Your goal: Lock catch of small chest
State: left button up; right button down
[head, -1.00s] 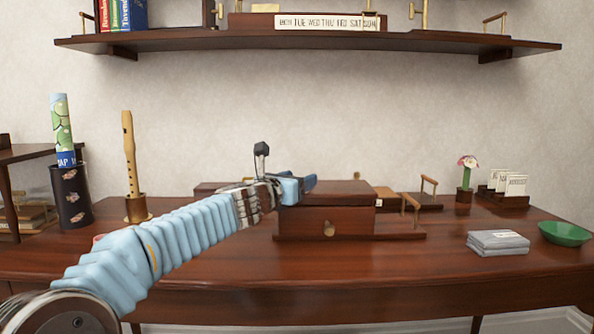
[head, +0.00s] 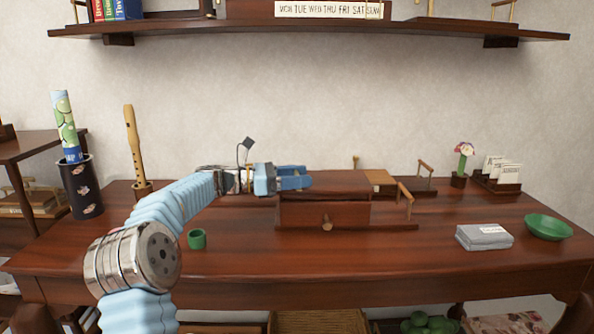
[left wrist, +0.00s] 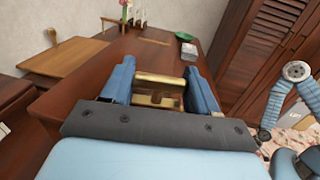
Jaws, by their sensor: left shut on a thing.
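The small chest (head: 345,214) is a dark red-brown wooden box with a round knob on its front, standing on the desk. Its lid (head: 340,183) looks down. My left gripper (head: 308,178) reaches in from the left at the chest's upper left edge. In the left wrist view its two blue fingers (left wrist: 160,88) are shut on a brass piece (left wrist: 158,78), which looks like the catch. The fingers hide part of it, and I cannot tell whether it is locked.
The desk (head: 380,255) has free room in front of the chest. A green cup (head: 197,239) stands left of it. A small wooden stand with a handle (head: 405,195) is close on the right. Grey books (head: 484,237) and a green bowl (head: 548,227) lie farther right.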

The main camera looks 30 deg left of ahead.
pick_arm(q)
jog(key=shift+m+g+h, duration=0.7)
jog(key=shift+m+g, duration=0.1)
jog(key=shift+g, duration=0.3)
jog(key=o, duration=1.1)
jog(key=shift+c, duration=0.2)
jog(key=v, duration=1.3)
jog(key=shift+a, duration=0.35)
jog(key=shift+s+f, duration=0.15)
